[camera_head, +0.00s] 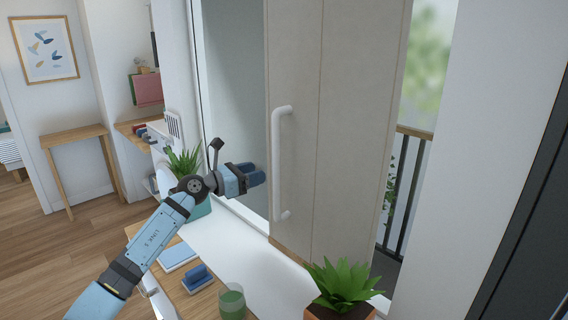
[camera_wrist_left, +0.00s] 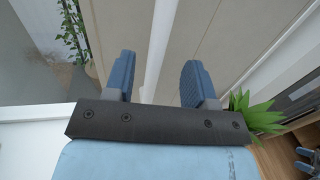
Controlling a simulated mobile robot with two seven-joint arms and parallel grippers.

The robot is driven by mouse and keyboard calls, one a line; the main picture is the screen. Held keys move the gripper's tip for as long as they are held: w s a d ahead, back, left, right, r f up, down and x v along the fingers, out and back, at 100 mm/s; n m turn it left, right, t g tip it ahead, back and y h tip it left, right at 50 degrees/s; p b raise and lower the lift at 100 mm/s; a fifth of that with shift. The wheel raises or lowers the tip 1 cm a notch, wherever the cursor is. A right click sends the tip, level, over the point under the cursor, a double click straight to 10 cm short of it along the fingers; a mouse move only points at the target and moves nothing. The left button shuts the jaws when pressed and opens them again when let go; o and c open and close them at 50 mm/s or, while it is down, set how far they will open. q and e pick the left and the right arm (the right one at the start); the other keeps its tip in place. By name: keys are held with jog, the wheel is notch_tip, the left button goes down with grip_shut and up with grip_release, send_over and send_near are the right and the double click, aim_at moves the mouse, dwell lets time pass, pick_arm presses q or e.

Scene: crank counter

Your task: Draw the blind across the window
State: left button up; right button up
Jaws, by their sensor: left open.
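The blind (camera_head: 345,120) is a set of tall beige panels hanging over the middle of the window, with glass showing on both sides. A white upright bar handle (camera_head: 279,165) is fixed near its left edge. My left gripper (camera_head: 256,176) is open just left of the handle in the head view. In the left wrist view, my left gripper's (camera_wrist_left: 158,78) blue fingers stand apart, with a white bar, apparently the handle (camera_wrist_left: 160,45), showing between them. I cannot tell whether either finger touches it. My right gripper does not show clearly.
A potted plant (camera_head: 340,284) stands below the blind at the right. Another plant (camera_head: 184,166) stands behind the arm.

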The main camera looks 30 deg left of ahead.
pick_arm(q)
jog(key=p+x, duration=0.1)
jog(key=x, duration=0.8)
jog(key=shift+w+d+p, duration=0.15)
jog(key=shift+w+p, duration=0.05)
jog(key=shift+p, duration=0.1)
grip_shut()
